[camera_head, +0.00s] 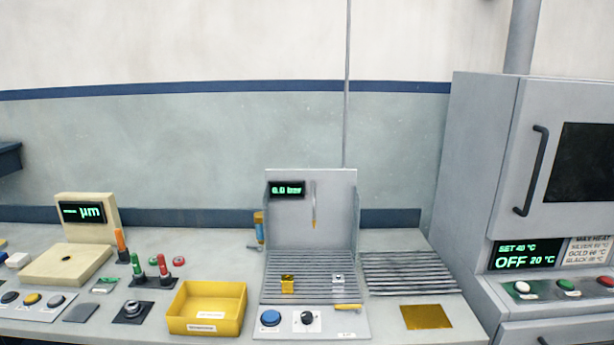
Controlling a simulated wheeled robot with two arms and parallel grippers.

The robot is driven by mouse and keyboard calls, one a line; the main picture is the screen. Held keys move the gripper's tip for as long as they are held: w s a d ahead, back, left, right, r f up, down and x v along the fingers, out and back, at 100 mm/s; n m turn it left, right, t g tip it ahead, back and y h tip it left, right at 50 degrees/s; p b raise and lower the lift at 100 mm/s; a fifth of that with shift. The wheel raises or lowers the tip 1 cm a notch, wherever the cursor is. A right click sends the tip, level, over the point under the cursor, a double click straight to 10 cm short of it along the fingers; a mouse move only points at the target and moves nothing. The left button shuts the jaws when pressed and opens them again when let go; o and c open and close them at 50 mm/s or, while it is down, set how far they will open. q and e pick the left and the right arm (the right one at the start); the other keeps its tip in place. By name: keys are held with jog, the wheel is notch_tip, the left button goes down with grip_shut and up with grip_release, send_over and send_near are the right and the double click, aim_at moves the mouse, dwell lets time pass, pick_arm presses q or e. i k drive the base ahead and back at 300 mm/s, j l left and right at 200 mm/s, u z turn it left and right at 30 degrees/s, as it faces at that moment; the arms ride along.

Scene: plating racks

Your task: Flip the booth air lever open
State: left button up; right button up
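The grey booth (311,205) stands at the middle of the bench, with a slatted floor and a display (287,189) reading 0.0 bar. On its front panel, at the right, a small yellow lever (348,307) lies roughly sideways above a small white label (347,335) too small to read. A blue button (270,318) and a black knob (308,318) are to its left on the same panel. Neither of my grippers shows in the head view.
A yellow bin (207,308) stands left of the booth, with upright coloured handles (137,267) behind it. A slatted rack (408,273) and a gold plate (427,317) lie to the right. A grey oven (467,160) stands at the far right.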

aim_at(358, 308)
jog(key=i+l, duration=0.3)
jog(key=i, duration=0.2)
jog(key=i+l, duration=0.25)
jog(key=i, duration=0.25)
